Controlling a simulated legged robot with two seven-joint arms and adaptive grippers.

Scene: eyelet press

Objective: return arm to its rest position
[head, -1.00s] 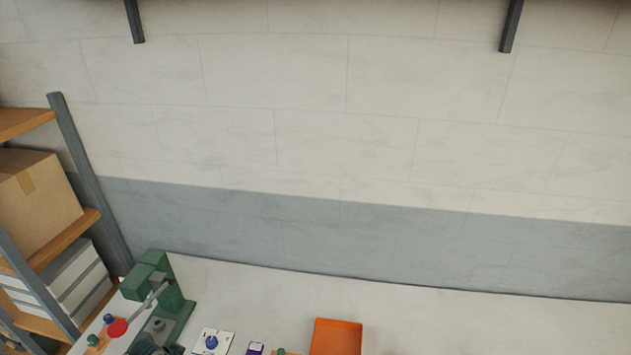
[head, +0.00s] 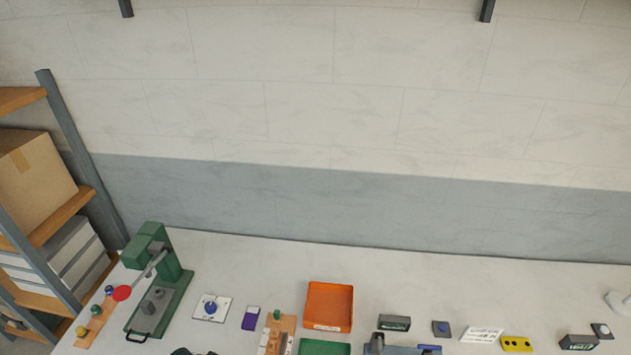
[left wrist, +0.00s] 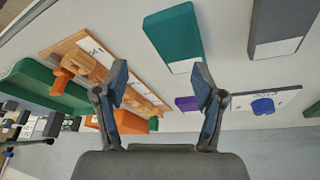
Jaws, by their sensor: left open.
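My left gripper (left wrist: 160,82) is open in the left wrist view, with nothing between its two fingers. Only a dark piece at the bottom edge of the head view, just right of the press, may belong to it. The green eyelet press (head: 160,280) stands at the left of the table, its lever ending in a red knob (head: 122,293). My right gripper cannot be made out in either view.
An orange tray (head: 330,306) and a green tray (head: 323,347) sit mid-table. A white plate with a blue knob (head: 211,307), a purple box (head: 251,318) and a wooden block are nearby. Small parts lie right. A shelf (head: 60,222) stands left. The table's back strip is clear.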

